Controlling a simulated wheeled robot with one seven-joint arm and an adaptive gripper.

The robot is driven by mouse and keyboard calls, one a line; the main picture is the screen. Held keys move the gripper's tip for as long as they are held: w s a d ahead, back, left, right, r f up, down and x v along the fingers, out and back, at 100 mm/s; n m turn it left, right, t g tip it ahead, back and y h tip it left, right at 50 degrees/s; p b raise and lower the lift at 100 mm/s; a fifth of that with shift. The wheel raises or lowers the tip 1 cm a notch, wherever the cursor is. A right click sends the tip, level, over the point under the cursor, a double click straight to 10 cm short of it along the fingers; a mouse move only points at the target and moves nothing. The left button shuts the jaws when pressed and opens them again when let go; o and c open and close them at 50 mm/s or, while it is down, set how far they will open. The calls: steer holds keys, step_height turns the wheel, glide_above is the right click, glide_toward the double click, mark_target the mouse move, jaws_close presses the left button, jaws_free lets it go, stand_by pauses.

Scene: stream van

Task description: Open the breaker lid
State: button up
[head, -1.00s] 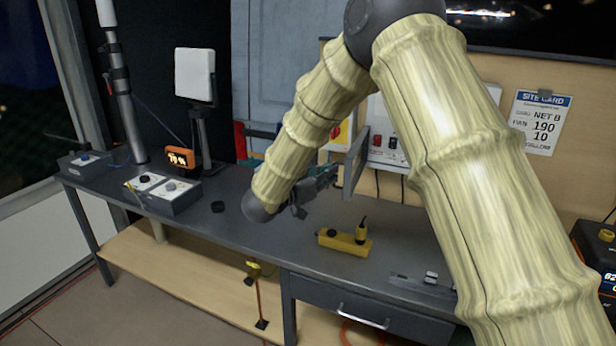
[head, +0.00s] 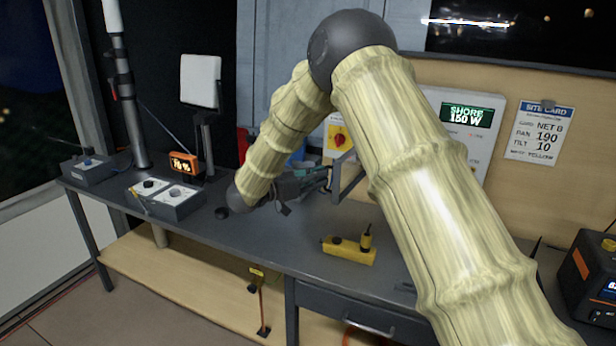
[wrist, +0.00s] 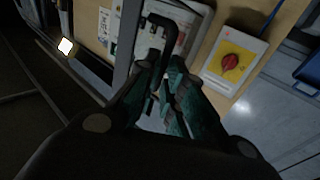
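The breaker lid (head: 347,179) is a grey panel standing out from the wall box, seen nearly edge-on and partly behind my arm. The lid shows in the wrist view as a grey strip (wrist: 127,45) with a black bar handle (wrist: 168,32). My gripper (head: 326,178), with teal fingers, is at the lid's left face. In the wrist view my gripper (wrist: 175,75) has its fingers close together around the lower end of the handle. The breaker box (head: 472,140) is white, with a green "SHORE 150 W" display; my arm hides much of it.
A red knob on a yellow plate (head: 339,140) is just left of the lid. A yellow block (head: 348,251) lies on the grey bench (head: 290,240) below. Control boxes (head: 180,201) stand at left, an orange-black unit (head: 590,270) at right.

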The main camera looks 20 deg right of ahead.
mark_target(341, 169)
steer(key=o, duration=0.3)
steer(key=shift+w+d+r, duration=0.2)
steer(key=shift+d+r, duration=0.55)
steer(key=shift+d, duration=0.05)
steer(key=o, duration=0.8)
steer(key=shift+s+d+f, duration=0.1)
steer(key=shift+d+f, duration=0.1)
steer(key=shift+d, duration=0.3)
steer(key=shift+s+d+f, duration=0.1)
steer(key=shift+d+f, duration=0.05)
steer(key=shift+d, duration=0.3)
steer(key=shift+c, duration=0.2)
steer(key=shift+o, duration=0.5)
steer(key=shift+w, duration=0.1)
steer(key=shift+w+a+f, duration=0.15)
steer(key=shift+w+a, duration=0.05)
steer(key=shift+a, duration=0.75)
steer(key=c, duration=0.5)
steer(key=shift+a, duration=0.1)
steer(key=shift+c, duration=1.1)
steer(key=shift+s, duration=0.2)
steer(key=shift+c, duration=0.3)
steer(key=shift+o, duration=0.5)
steer(key=shift+d, duration=0.3)
